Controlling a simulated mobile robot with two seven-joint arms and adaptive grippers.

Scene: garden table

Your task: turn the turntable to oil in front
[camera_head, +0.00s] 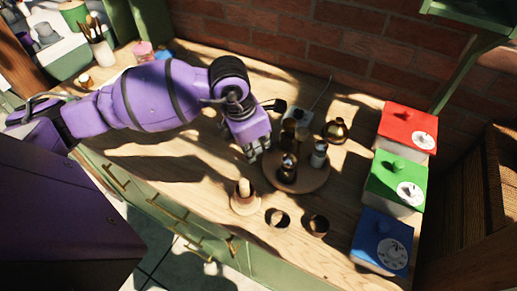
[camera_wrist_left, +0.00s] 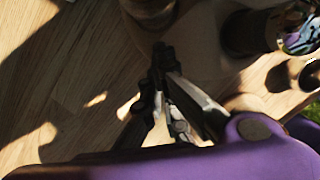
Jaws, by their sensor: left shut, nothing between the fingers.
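The turntable (camera_head: 312,180) is a round wooden board on the counter. A dark, shiny vessel (camera_head: 287,168) stands at its front, and a small pale-bodied container with a dark top (camera_head: 318,155) stands at its right. I cannot tell which item is the oil. My left gripper (camera_head: 253,156) is shut and empty, pointing down at the turntable's left edge; I cannot tell whether it touches. In the left wrist view, its fingers (camera_wrist_left: 163,62) are together beside the shaded board (camera_wrist_left: 195,50), with dark containers (camera_wrist_left: 240,33) beyond. My right gripper is not in view.
A candle on a round wooden base (camera_head: 244,199) and two dark cups (camera_head: 278,219) stand in front. Red (camera_head: 408,128), green (camera_head: 396,184) and blue (camera_head: 382,240) boxes line the right side. A brass pot (camera_head: 336,130) sits behind right. The counter's left middle is clear.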

